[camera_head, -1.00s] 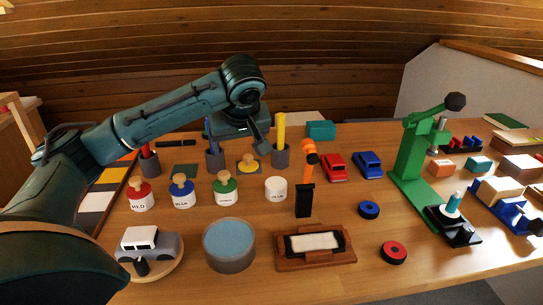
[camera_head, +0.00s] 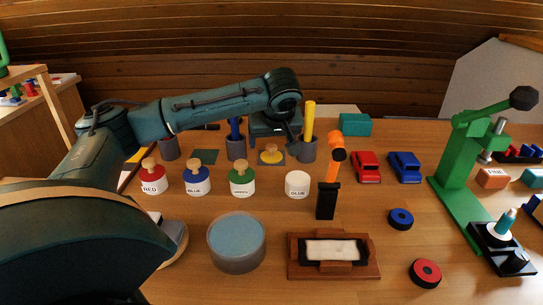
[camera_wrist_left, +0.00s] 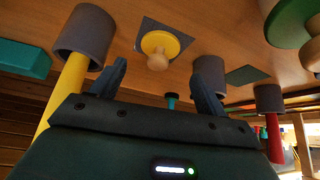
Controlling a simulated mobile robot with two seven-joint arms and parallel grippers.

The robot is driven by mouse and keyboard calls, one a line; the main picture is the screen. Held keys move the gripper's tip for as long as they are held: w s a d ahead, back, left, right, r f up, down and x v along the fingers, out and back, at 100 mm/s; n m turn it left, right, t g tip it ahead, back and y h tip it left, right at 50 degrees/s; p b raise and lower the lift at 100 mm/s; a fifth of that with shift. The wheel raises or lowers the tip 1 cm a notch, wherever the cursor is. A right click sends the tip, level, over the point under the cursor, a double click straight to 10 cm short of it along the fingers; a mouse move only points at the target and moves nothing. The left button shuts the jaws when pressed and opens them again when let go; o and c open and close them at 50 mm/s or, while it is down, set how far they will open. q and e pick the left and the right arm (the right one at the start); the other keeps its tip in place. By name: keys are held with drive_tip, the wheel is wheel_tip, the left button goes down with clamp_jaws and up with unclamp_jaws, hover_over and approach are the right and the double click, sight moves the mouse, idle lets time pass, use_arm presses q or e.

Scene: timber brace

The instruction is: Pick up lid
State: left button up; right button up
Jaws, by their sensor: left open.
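A yellow round lid with a wooden knob (camera_head: 271,156) lies on a dark square mat behind the jars. It also shows in the left wrist view (camera_wrist_left: 160,46), ahead of the fingertips and between their lines. My left gripper (camera_wrist_left: 160,80) is open and empty, with its fingers apart and short of the lid. In the head view, the left gripper (camera_head: 276,134) hangs just behind and above the lid, partly hidden by its own wrist. A white jar marked GLUE (camera_head: 297,185) stands in front of the lid, without a knobbed lid. My right gripper is not in view.
Grey cups holding a yellow stick (camera_head: 309,148) and a blue stick (camera_head: 236,148) flank the lid closely. Knobbed red (camera_head: 153,179), blue (camera_head: 196,182) and green (camera_head: 241,180) jars stand in front. An orange-handled tool (camera_head: 333,165) stands upright to the right.

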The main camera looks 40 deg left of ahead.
sight(271, 146)
use_arm(q)
drive_tip(key=b+x, duration=0.1)
drive_tip(key=x, duration=0.3)
drive_tip(key=shift+w, duration=0.15)
drive_tip(key=shift+w+f, duration=0.1)
drive_tip(key=shift+f, duration=0.1)
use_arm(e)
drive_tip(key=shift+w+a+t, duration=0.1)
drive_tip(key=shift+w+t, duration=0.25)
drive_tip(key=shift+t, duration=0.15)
use_arm(q)
drive_tip(key=shift+c, duration=0.2)
drive_tip(key=c, duration=1)
